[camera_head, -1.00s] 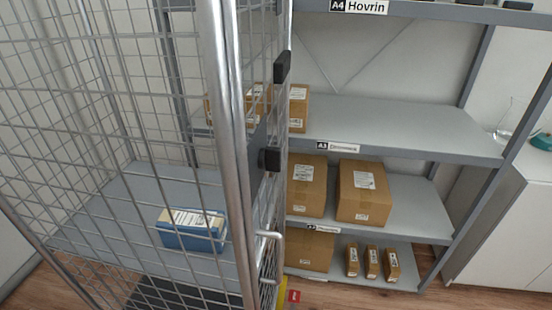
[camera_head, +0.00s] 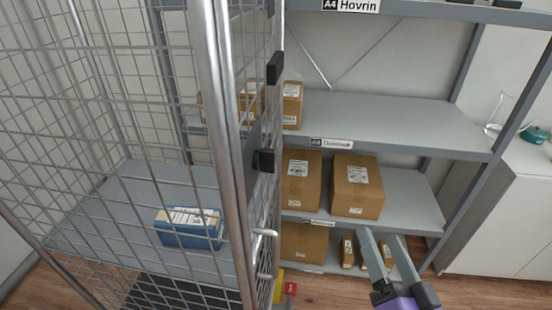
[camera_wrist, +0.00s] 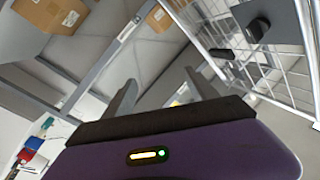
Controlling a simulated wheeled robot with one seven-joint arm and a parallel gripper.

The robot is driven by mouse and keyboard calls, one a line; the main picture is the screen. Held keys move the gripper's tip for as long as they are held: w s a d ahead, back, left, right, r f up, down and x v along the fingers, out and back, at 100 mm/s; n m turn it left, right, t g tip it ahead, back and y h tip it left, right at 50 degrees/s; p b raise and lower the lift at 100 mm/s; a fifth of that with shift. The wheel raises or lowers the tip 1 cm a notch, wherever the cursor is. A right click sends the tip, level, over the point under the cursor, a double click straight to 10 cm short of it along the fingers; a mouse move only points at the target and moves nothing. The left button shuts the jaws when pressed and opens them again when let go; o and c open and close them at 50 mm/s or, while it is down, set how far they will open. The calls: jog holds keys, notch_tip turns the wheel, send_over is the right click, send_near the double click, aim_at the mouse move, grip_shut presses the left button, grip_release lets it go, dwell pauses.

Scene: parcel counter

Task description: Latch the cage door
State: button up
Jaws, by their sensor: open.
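The wire cage (camera_head: 120,120) fills the left of the head view, with a blue parcel (camera_head: 188,228) on its grey shelf. Its door edge is the upright tube (camera_head: 228,150) near the middle. A black latch block (camera_head: 264,161) and a second black piece (camera_head: 275,68) sit beside this edge, and a bent metal handle (camera_head: 266,252) is lower down. The wrist view shows the mesh and a black latch part (camera_wrist: 257,29) at upper right. My gripper (camera_head: 378,240) is open and empty, to the right of the handle and apart from it. Whether the door is fully closed I cannot tell.
A grey shelf rack (camera_head: 400,122) stands behind and right of the cage, with cartons (camera_head: 357,187) on its boards. A white cabinet (camera_head: 508,215) with glassware stands at far right. Wooden floor (camera_head: 480,292) shows at lower right.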

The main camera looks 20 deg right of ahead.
aim_at(265, 161)
jog(key=w+r+m+t+y+p, duration=0.1)
jog(key=w+r+m+y, duration=0.2)
jog(key=w+r+y, duration=0.55)
jog(key=w+a+r+n+g+y, duration=0.1)
jog(key=a+r+n+g+y, duration=0.15)
jog(key=a+g+y, duration=0.45)
jog(key=w+a+t+p, duration=0.1)
jog(key=w+a, duration=0.5)
jog(key=a, duration=0.1)
jog(key=shift+a+r+m+t, duration=0.15)
jog(key=shift+a+m+t, duration=0.1)
jog(key=shift+m+t, duration=0.15)
jog(key=shift+w, duration=0.1)
jog(key=shift+c, duration=0.2)
jog(key=c, duration=1.4)
jog(key=shift+o, duration=0.2)
jog(key=shift+y, duration=0.25)
